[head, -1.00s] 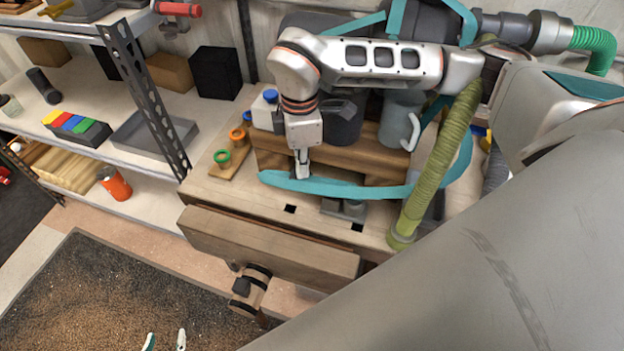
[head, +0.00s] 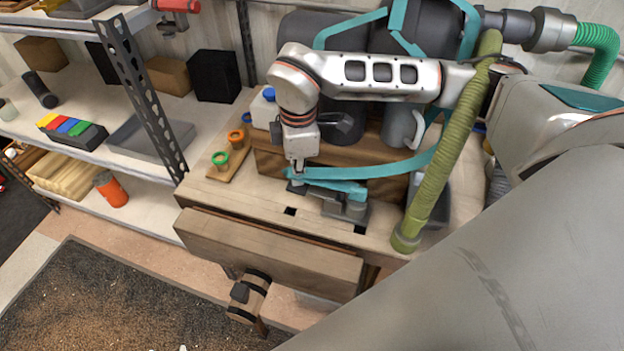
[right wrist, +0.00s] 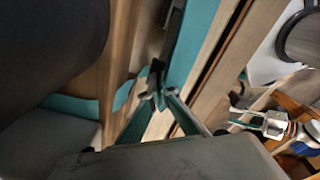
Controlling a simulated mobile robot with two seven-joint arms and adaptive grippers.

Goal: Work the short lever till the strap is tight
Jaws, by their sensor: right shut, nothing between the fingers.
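A grey ratchet buckle (head: 350,211) sits on the front of the wooden bench top. A teal strap (head: 375,169) runs along the front of the wooden block, with a short teal length (head: 343,188) reaching the buckle. My right gripper (head: 297,172) points down at the left end of the strap, shut and empty. Its closed fingertips (right wrist: 155,90) show beside a teal band (right wrist: 195,42) in the right wrist view; I cannot tell whether they touch it. The short lever is not clear to make out. My left gripper (right wrist: 236,118) shows small, its fingers apart.
A ribbed green hose (head: 440,145) hangs to the right of the buckle. A grey mug (head: 402,125) and a board with coloured rings (head: 228,160) stand near. A vise jaw (head: 268,250) projects at the front. Shelves (head: 150,150) stand at left.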

